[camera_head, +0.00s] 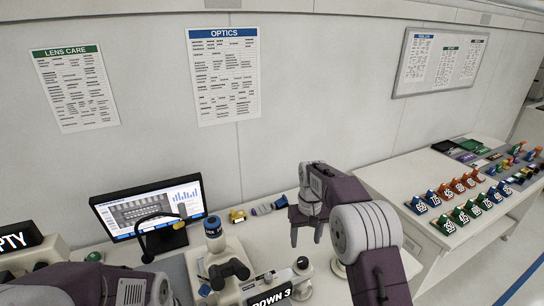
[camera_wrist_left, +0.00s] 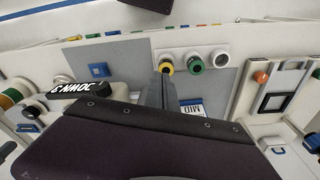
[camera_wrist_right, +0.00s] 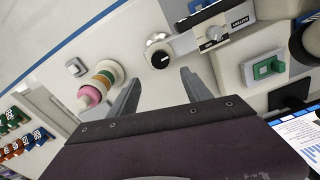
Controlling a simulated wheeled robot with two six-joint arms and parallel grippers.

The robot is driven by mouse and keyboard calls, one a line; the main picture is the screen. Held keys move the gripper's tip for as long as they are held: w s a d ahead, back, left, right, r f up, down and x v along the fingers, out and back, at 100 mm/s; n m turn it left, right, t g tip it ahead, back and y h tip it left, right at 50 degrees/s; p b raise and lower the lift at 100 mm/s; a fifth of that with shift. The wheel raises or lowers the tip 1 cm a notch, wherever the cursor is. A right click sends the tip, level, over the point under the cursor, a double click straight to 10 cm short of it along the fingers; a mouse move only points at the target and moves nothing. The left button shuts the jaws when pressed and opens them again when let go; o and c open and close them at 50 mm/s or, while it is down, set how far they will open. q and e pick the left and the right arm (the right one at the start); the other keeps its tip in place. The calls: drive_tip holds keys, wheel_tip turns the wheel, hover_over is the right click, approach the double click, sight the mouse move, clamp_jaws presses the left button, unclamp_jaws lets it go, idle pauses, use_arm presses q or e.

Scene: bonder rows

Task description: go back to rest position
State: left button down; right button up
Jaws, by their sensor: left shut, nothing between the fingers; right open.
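My right gripper (camera_head: 306,233) hangs above the bench to the right of the microscope, with its fingers apart and nothing between them. In the right wrist view, the open fingers (camera_wrist_right: 158,84) stand over a panel with a black-and-silver knob (camera_wrist_right: 158,56) and a stacked pink, orange and green button (camera_wrist_right: 97,88). My left arm (camera_head: 125,288) comes in at the bottom left of the head view, where its fingertips are hidden. In the left wrist view, the left fingers (camera_wrist_left: 166,80) are shut together and empty, near a yellow-ringed button (camera_wrist_left: 166,66).
A monitor (camera_head: 150,212) and a microscope (camera_head: 230,270) stand on the bench, with a "DOWN 3" sign (camera_head: 270,300) in front. A side table (camera_head: 400,172) at right holds several numbered colored parts (camera_head: 458,187). The wall behind carries posters (camera_head: 223,75).

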drive_tip(key=s+d+r+b, duration=0.1)
drive_tip(key=s+d+b, duration=0.15)
drive_tip(key=s, duration=0.75)
drive_tip(key=s+f+m+t+b, duration=0.1)
drive_tip(key=s+f, duration=0.8)
drive_tip(key=s, duration=0.5)
drive_tip(key=shift+s+a, duration=0.15)
drive_tip(key=shift+s, duration=0.05)
idle(0.6)
